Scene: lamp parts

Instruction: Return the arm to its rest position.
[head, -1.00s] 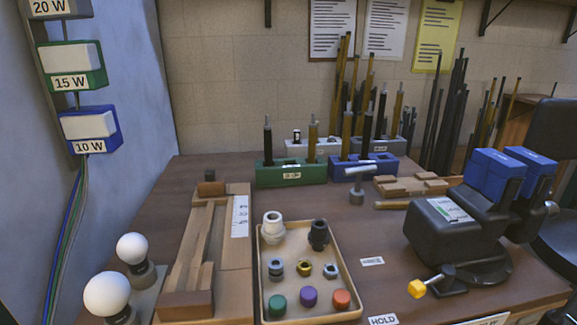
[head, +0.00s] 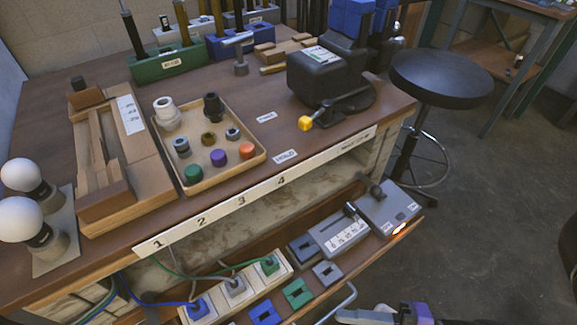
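What looks like part of my gripper (head: 385,316), grey with a purple piece, shows at the bottom edge of the head view, in front of the open drawer. Most of it is cut off by the frame. I cannot tell whether it is open or shut, or whether it holds anything. The rest of my arm is not clearly visible.
The workbench carries a parts tray (head: 256,160), a wooden jig (head: 150,190), two bulbs and a black vise (head: 325,75). Below, an open drawer (head: 345,278) holds a grey switch box (head: 388,210) and colored blocks.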

